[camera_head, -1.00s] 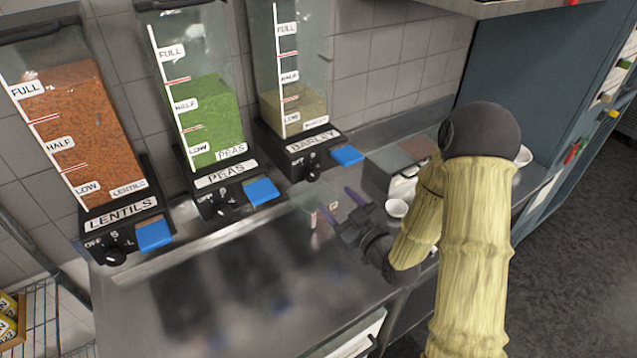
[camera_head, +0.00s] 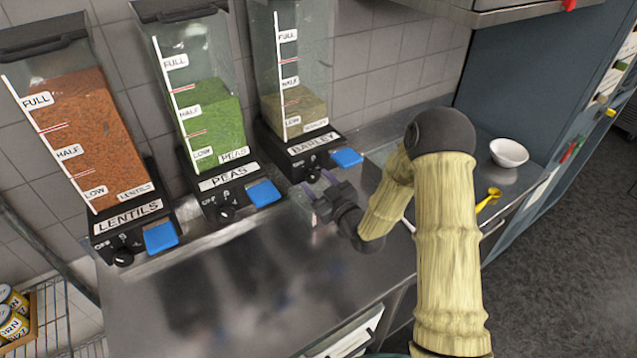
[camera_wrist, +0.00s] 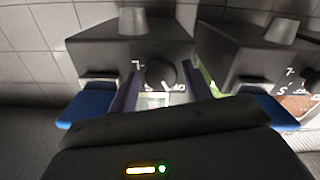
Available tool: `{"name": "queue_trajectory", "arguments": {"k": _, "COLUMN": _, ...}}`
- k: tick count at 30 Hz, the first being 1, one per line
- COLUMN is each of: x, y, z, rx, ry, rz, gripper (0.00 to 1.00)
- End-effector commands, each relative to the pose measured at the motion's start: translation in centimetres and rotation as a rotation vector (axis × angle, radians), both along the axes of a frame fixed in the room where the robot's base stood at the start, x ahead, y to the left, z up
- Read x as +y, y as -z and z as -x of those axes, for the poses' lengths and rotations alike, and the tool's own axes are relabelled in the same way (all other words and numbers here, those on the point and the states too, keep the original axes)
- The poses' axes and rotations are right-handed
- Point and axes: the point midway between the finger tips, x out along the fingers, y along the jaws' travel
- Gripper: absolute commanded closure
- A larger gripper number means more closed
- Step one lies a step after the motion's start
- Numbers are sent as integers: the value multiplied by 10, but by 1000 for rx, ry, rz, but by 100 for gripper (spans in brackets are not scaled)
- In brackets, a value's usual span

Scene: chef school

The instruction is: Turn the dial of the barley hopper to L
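The barley hopper (camera_head: 291,158) stands at the right end of the row, a clear bin on a black base with a blue lever (camera_head: 346,157). Its black dial (camera_head: 312,175) is on the base front, left of the lever. My gripper (camera_head: 318,187) is open with purple fingers just in front of this dial. In the wrist view, which appears upside down, the dial (camera_wrist: 161,73) lies between the two spread fingers (camera_wrist: 158,94). Contact with the dial cannot be told. The pointer setting is too small to read; the gripper body hides the lower wrist view.
The peas hopper (camera_head: 197,192) and lentils hopper (camera_head: 103,238) stand to the left with similar dials and levers. The steel counter (camera_head: 215,290) in front is largely clear. A white bowl (camera_head: 508,153) and yellow spoon (camera_head: 489,198) are on the right. A shelf edge hangs above right.

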Motion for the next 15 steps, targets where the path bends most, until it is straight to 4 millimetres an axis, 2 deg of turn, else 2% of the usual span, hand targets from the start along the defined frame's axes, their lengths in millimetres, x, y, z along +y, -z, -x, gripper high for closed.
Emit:
{"name": "queue_trajectory", "arguments": {"k": 1, "x": 0, "y": 0, "z": 0, "rx": 0, "ry": 0, "rz": 0, "gripper": 61}}
{"name": "queue_trajectory", "arguments": {"k": 5, "x": 0, "y": 0, "z": 0, "rx": 0, "ry": 0, "rz": 0, "gripper": 86}}
{"name": "queue_trajectory", "arguments": {"k": 15, "x": 0, "y": 1, "z": 0, "rx": 14, "ry": 1, "rz": -22, "gripper": 86}}
